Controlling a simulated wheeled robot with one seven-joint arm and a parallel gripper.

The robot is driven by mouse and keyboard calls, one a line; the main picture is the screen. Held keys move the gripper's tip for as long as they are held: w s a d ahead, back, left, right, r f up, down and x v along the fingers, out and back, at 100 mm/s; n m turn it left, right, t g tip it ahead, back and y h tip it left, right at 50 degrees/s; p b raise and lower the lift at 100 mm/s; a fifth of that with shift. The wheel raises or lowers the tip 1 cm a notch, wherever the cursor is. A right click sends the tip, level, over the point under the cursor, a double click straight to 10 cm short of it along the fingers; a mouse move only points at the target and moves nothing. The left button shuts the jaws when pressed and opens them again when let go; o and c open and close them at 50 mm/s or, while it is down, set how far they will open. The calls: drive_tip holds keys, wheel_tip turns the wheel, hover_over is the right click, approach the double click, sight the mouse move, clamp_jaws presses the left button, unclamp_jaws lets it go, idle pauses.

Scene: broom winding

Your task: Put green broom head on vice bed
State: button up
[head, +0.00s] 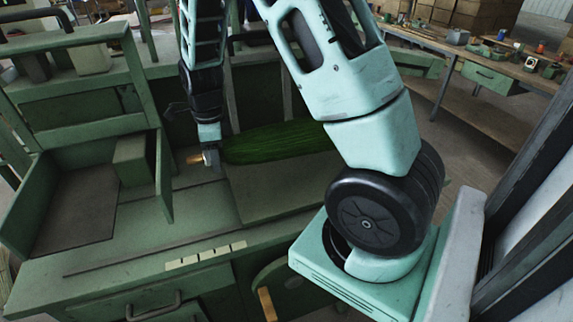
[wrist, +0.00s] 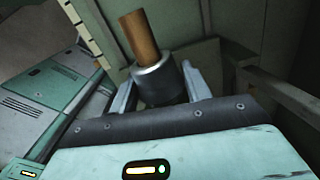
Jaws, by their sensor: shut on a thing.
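The green broom head (head: 272,146) lies roughly level, its long green bristles pointing right in the head view. Its short wooden stub (head: 194,160) and metal collar are at its left end. My gripper (head: 210,158) is shut on this collar end. In the wrist view, the fingers (wrist: 160,88) are on both sides of the dark collar, with the wooden stub (wrist: 140,37) sticking up; the bristles are hidden there. A flat green bed (head: 290,190), apparently the vice bed, is below and in front of the bristles. Whether they touch it is unclear.
An upright green plate (head: 164,175) and a box-like block (head: 130,161) stand left of my gripper on the green bench. My own arm covers the right part of the bench.

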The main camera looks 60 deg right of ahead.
drive_tip(key=shift+w+d, duration=0.1)
wheel_tip(320, 180, down, 10)
drive_tip(key=shift+r+p, duration=0.1)
drive_tip(key=shift+p, duration=0.95)
drive_tip(key=o, duration=1.2)
